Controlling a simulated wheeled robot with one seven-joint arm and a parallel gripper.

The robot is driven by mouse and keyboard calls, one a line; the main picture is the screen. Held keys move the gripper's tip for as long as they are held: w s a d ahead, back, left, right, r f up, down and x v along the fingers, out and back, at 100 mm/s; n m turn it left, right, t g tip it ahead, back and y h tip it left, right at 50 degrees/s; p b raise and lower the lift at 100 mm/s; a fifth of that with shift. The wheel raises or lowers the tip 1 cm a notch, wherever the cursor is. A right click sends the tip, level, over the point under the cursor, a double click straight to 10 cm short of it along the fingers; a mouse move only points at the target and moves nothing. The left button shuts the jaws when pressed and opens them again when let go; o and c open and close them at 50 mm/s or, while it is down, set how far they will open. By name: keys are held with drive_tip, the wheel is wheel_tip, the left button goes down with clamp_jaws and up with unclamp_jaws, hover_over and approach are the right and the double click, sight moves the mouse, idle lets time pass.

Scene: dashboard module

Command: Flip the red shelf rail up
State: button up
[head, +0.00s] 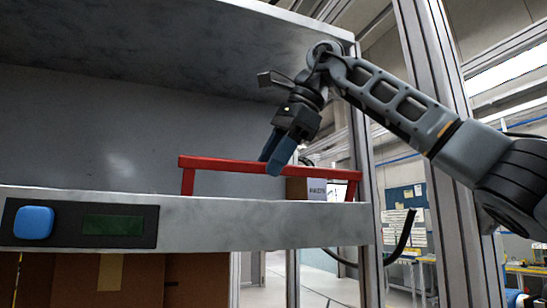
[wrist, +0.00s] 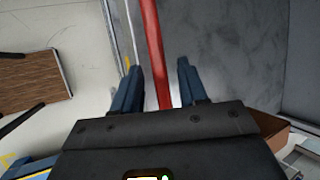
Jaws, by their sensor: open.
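The red shelf rail (head: 222,165) stands up along the front edge of the metal shelf (head: 250,221) in the head view. Its crossbar is raised on a short red leg at each end. My gripper (head: 277,156) points down at the crossbar, right of its middle. In the wrist view the red rail (wrist: 153,50) runs between the two blue fingertips (wrist: 158,78). The jaws are open, with a gap on each side of the rail. The head view does not clearly show whether a finger touches it.
A panel with a blue button (head: 34,222) and a dark green display (head: 112,224) is on the shelf's front, at left. A cardboard box (head: 297,189) is behind the rail at right. A metal post (head: 440,130) stands right of the shelf. The shelf interior left of my gripper is clear.

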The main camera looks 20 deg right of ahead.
clamp_jaws()
drive_tip(key=shift+w+r, duration=0.25)
drive_tip(key=shift+w, duration=1.3)
drive_tip(key=c, duration=0.6)
unclamp_jaws()
drive_tip(key=shift+w+d, duration=0.1)
drive_tip(key=shift+w, duration=0.05)
drive_tip(key=shift+c, duration=0.2)
drive_tip(key=o, duration=0.6)
drive_tip(key=shift+o, duration=0.2)
drive_tip(key=shift+w+f, duration=0.15)
